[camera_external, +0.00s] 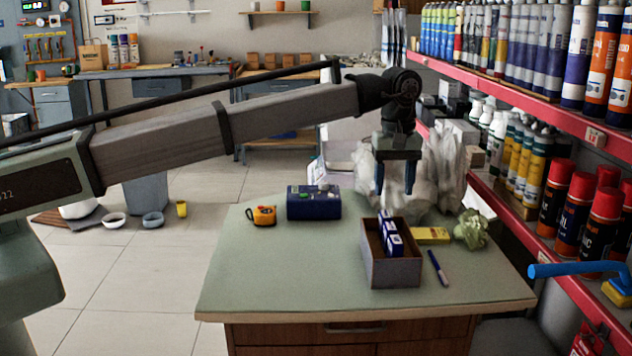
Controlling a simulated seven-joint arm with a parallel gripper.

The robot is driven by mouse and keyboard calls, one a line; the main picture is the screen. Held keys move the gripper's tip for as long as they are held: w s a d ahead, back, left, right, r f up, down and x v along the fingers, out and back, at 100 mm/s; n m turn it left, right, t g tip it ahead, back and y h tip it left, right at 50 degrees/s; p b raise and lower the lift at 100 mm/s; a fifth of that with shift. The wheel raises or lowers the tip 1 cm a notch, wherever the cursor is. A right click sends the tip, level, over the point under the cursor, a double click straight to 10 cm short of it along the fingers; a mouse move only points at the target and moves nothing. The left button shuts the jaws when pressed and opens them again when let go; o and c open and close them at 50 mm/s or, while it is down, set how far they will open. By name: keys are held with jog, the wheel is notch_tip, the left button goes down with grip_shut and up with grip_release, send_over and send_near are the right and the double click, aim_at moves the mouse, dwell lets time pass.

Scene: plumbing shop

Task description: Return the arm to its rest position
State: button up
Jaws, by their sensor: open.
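My gripper (395,190) hangs pointing down at the end of my outstretched arm, above the green-topped table (290,285). Its two fingers are apart and nothing shows between them. It is above and slightly behind an open box (392,272) on the table. Blue and white small packages (391,238) stand inside that box, below the fingertips. The fingertips appear clear of the packages, though the exact gap is hard to tell.
An orange tape measure (262,215), dark blue case (314,203), yellow packet (431,235), crumpled green ball (470,229) and blue pen (438,268) lie on the table. A red shelf (520,100) with several bottles stands close on the right. The table's front left is clear.

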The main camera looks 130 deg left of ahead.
jog(key=w+d+f+m, duration=0.3)
jog(key=w+d+f, duration=0.25)
jog(key=d, duration=0.55)
jog(key=w+d+f+m, duration=0.4)
jog(key=w+d+f, duration=0.15)
jog(key=d, duration=0.45)
jog(key=w+d+f+m, duration=0.3)
jog(key=w+d+f, duration=0.3)
jog(key=d, duration=0.5)
jog(key=d+f+m, duration=0.3)
jog(key=d, duration=0.7)
jog(key=d+f+m, duration=0.3)
jog(key=d+m, duration=0.1)
jog(key=d, duration=0.7)
jog(key=d+f+m, duration=0.3)
jog(key=d, duration=0.7)
jog(key=s+d+f+m, duration=0.2)
jog(key=s+d+m, duration=0.2)
jog(key=d, duration=0.5)
jog(key=s+d+f+m, duration=0.25)
jog(key=s+d, duration=0.25)
jog(key=d, duration=0.4)
jog(key=s+f+g, duration=0.3)
jog(key=s+f, duration=0.7)
jog(key=s, duration=0.4)
jog(key=s+f+g, duration=0.3)
jog(key=s+f, duration=0.7)
jog(key=s, duration=0.4)
jog(key=shift+s+g, duration=0.3)
jog(key=shift+s, duration=0.05)
